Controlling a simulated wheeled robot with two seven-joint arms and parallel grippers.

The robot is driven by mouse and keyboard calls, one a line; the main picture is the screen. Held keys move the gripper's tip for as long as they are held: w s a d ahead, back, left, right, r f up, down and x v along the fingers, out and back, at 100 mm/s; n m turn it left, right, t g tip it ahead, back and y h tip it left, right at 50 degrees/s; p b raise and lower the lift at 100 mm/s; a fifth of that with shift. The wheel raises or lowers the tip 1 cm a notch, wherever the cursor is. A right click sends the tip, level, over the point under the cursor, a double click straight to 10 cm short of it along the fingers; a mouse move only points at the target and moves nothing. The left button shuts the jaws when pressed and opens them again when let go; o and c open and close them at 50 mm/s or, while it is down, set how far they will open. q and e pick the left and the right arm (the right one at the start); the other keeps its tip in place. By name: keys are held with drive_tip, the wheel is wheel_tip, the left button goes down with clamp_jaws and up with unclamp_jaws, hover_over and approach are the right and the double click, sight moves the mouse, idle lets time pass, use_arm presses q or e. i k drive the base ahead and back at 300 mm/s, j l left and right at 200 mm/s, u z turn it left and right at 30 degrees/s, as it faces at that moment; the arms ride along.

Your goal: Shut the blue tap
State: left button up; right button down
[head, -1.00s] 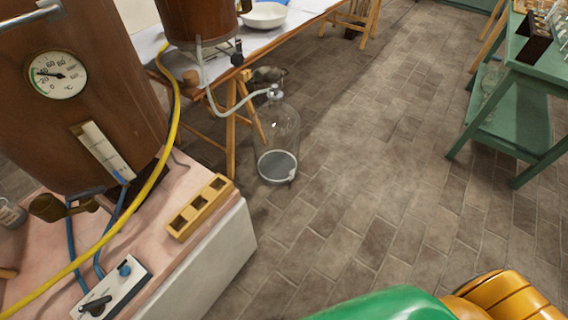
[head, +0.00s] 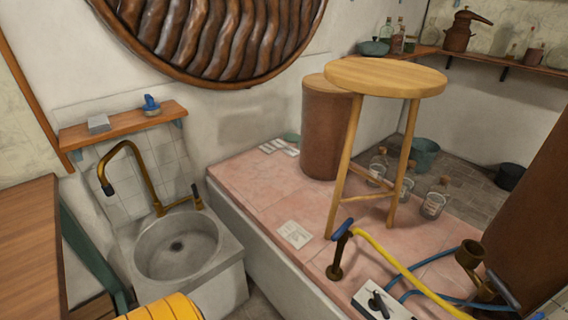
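A brass tap (head: 336,262) with a blue lever handle (head: 342,229) stands on the pink tiled platform, right of centre in the head view. Its handle slants up to the right. A yellow hose (head: 400,267) begins close beside the handle and runs down to the right; I cannot tell how it joins the tap. I cannot tell whether the tap is open or shut. Neither of my grippers is in view.
A stone sink (head: 178,246) with a brass faucet (head: 138,163) is left of the platform. A wooden stool (head: 386,77) stands on the platform behind the tap. A control box (head: 372,300) with a black lever and blue hoses (head: 427,293) are in front right.

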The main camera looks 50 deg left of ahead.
sight(343, 229)
drive_tip(key=u, duration=1)
drive_tip(key=k+z, duration=0.15)
drive_tip(key=z, duration=0.2)
